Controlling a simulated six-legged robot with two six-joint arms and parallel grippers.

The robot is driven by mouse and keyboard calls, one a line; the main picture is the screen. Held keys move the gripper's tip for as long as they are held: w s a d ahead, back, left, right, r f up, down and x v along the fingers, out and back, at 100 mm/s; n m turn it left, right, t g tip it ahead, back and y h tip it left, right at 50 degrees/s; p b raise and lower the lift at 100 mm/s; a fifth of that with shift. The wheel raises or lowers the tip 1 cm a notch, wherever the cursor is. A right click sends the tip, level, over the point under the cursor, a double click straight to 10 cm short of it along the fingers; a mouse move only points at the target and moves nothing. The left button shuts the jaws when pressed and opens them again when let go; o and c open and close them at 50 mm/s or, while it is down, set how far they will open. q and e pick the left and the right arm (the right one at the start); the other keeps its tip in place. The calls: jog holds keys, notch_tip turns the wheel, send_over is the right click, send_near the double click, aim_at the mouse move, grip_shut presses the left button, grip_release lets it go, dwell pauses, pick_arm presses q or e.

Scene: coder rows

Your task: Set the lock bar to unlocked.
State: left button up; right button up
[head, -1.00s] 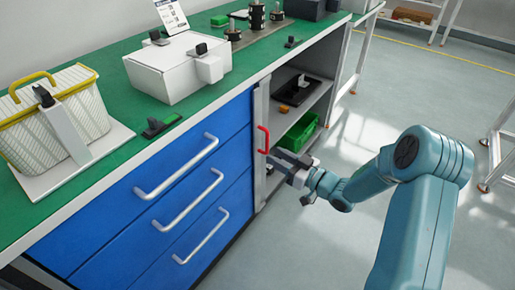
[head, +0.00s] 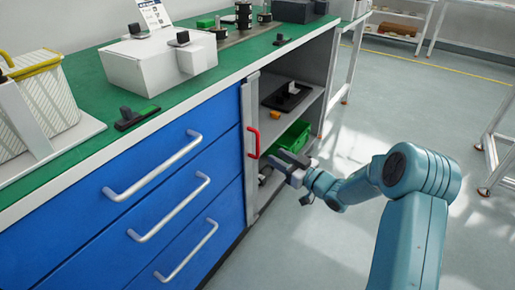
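The lock bar (head: 250,185) is a grey vertical strip at the right edge of the blue drawer front, with a red handle (head: 253,142) on its upper half. It stands upright beside the drawers. Its lock state cannot be read from here. My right gripper (head: 268,170) is just right of and slightly below the red handle in the picture, in front of the open shelf bay. It appears apart from the handle and holds nothing visible. Its fingers are small and overlap the dark shelf, so I cannot tell whether they are open. My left gripper is out of view.
Blue drawers (head: 110,225) with white handles stick out left of the bar. A green bin (head: 290,142) sits on the shelf behind my gripper. The green bench top (head: 75,108) carries a white box (head: 150,65) and a basket (head: 45,95).

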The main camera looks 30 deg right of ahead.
jog(key=w, duration=0.3)
jog(key=w+a+b, duration=0.1)
jog(key=w, duration=0.2)
jog(key=w+a+b, duration=0.1)
jog(key=w, duration=0.2)
jog(key=shift+w, duration=0.3)
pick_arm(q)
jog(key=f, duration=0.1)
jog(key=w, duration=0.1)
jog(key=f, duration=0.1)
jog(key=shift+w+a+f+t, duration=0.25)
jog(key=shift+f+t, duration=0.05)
